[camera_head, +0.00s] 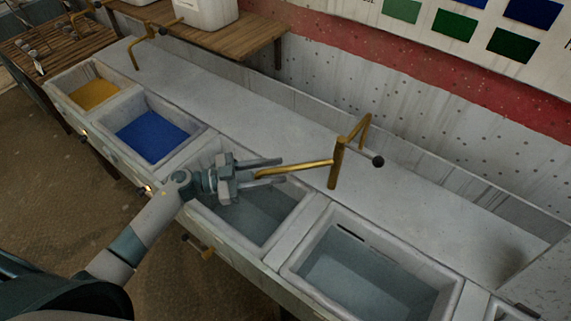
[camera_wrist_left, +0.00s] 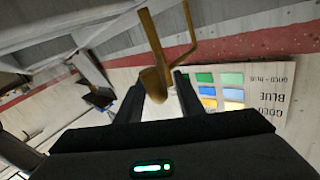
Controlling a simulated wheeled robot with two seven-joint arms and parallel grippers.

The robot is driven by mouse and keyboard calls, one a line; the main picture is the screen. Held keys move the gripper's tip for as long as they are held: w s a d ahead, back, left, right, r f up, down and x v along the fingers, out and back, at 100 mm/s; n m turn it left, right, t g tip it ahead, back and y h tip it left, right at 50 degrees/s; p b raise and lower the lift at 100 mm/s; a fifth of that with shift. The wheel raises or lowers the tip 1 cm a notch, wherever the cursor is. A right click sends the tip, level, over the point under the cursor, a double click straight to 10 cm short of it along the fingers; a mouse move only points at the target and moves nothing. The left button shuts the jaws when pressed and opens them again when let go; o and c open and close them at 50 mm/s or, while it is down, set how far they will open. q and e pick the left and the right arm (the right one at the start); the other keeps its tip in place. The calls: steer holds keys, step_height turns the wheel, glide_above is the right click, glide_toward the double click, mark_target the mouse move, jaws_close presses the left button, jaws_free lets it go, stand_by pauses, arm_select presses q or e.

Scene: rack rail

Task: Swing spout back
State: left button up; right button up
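The brass spout (camera_head: 305,166) juts left from its upright brass post (camera_head: 338,165) over the grey-water basin (camera_head: 255,215). My left gripper (camera_head: 284,171) is at the spout's free end, with one finger on each side and gaps visible between fingers and spout. In the left wrist view the spout (camera_wrist_left: 154,50) comes down between the two dark fingertips, its end close to both. The gripper looks open around the spout, not clamped. My right gripper is not in view.
A basin with blue liquid (camera_head: 152,135) and one with yellow (camera_head: 93,94) lie to the left, another grey basin (camera_head: 365,280) to the right. A second brass tap (camera_head: 136,52) stands at the far left. The back ledge is clear.

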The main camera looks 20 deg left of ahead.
mark_target(286, 169)
arm_select(q)
steer(key=shift+p+x, duration=0.4)
steer(key=shift+x, duration=1.5)
jaws_close()
